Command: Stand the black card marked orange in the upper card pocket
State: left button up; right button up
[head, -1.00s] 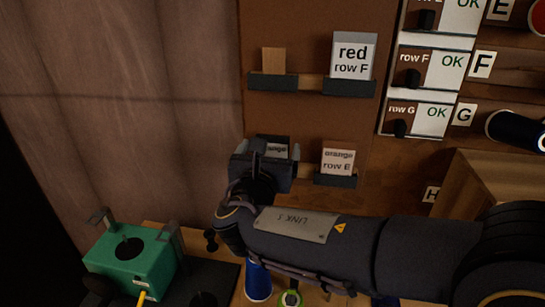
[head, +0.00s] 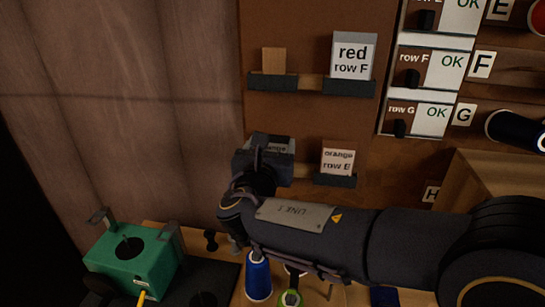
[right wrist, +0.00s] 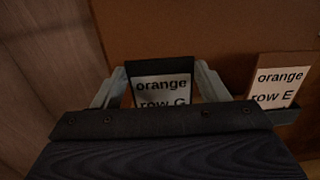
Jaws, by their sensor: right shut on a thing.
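The black-edged card marked "orange row G" (right wrist: 161,90) stands upright between the two grey fingers of my right gripper (right wrist: 160,78) in the right wrist view. The gripper is shut on it. In the head view the right gripper (head: 268,150) is at the lower left of the brown board, and only a small part of the card (head: 277,147) shows; its lower edge is hidden. Above is the upper left card pocket (head: 273,82), dark, with a plain tan piece behind it. My left gripper is out of view.
A white "orange row E" card (head: 338,161) stands in the lower right pocket (head: 335,180), close right of my gripper. A green box (head: 130,250) and a blue spool (head: 258,278) are below. Row signs marked OK (head: 432,118) are at right. The board between the pocket rows is clear.

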notch_tip(320, 180, up, 5)
jog(key=p, duration=0.4)
dwell(0.3)
dwell(0.4)
